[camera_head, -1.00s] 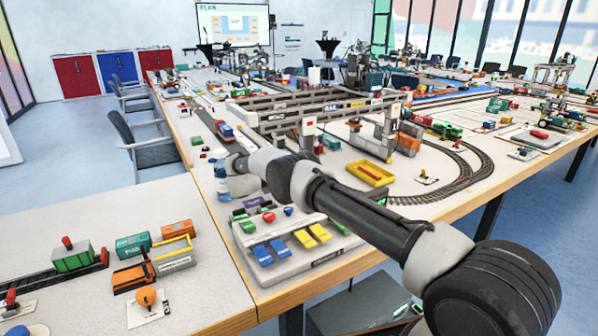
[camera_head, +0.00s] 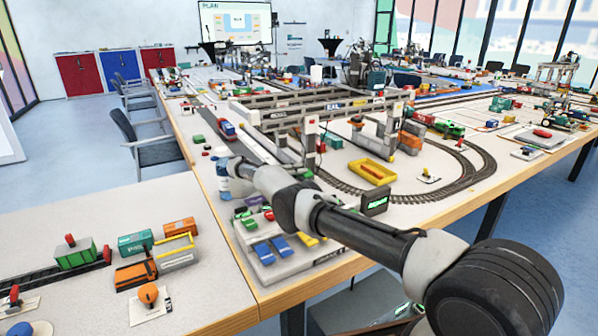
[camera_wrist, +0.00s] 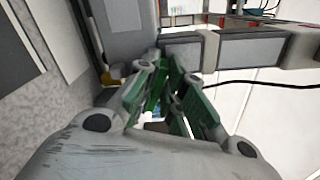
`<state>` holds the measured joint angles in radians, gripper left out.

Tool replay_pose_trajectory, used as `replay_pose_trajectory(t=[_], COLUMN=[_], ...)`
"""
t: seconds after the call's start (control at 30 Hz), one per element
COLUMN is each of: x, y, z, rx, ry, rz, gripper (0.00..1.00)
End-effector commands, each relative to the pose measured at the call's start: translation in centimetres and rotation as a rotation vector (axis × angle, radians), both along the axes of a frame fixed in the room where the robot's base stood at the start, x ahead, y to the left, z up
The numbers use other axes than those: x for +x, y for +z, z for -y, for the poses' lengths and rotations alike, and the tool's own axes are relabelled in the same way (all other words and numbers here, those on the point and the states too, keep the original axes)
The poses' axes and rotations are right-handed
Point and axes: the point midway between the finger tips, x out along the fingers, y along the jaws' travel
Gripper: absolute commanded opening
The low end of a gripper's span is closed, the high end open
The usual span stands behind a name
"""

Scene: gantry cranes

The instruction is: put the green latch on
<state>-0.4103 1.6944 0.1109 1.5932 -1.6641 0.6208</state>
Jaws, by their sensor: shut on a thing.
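My gripper (camera_wrist: 165,98) shows in the wrist view, its fingers close together around a bright green piece, which looks like the green latch (camera_wrist: 157,94). The fingers hide most of the piece, so I cannot tell its full shape. Grey blocks and a beam lie just beyond the fingertips.
A control board with blue levers (camera_head: 265,253) and coloured knobs lies under my arm. A small lit green display (camera_head: 375,203) and a yellow tray (camera_head: 372,172) stand to its right. A black cable (camera_wrist: 250,85) crosses the wrist view.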

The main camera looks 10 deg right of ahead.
Motion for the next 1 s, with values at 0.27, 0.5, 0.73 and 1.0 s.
replay_pose_trajectory(t=[0.27,0.5,0.73,1.0], x=[0.0,0.0,0.0,0.1], y=[-0.1,-0.1,-0.1,1.0], z=[-0.1,-0.1,-0.1,-0.1], rx=[-0.002,-0.002,-0.002,-0.002], ry=[0.000,0.000,0.000,0.000], rz=[-0.009,-0.009,-0.008,-0.008], gripper=[0.00,0.29,0.32,0.32])
